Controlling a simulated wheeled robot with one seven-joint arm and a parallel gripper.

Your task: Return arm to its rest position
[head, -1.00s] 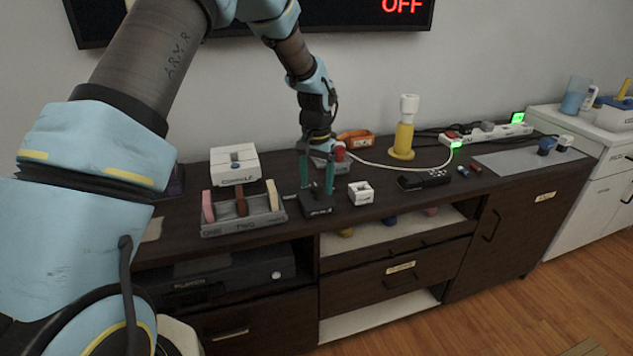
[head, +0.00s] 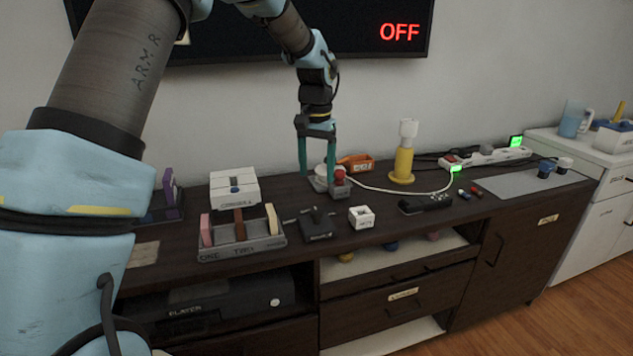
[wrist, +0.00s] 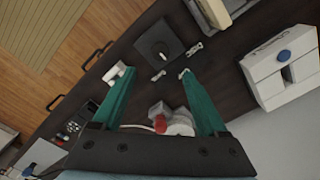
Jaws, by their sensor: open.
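My gripper (head: 317,174) is open, with its two green fingers apart and nothing between them. It hangs above the dark cabinet top (head: 375,208), in front of the wall.
A slotted tray (head: 240,248) with several upright slabs and a white console (head: 233,188) stand to the left. A white cable (head: 400,191) crosses the top. The screen (head: 300,40) hangs behind my arm.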

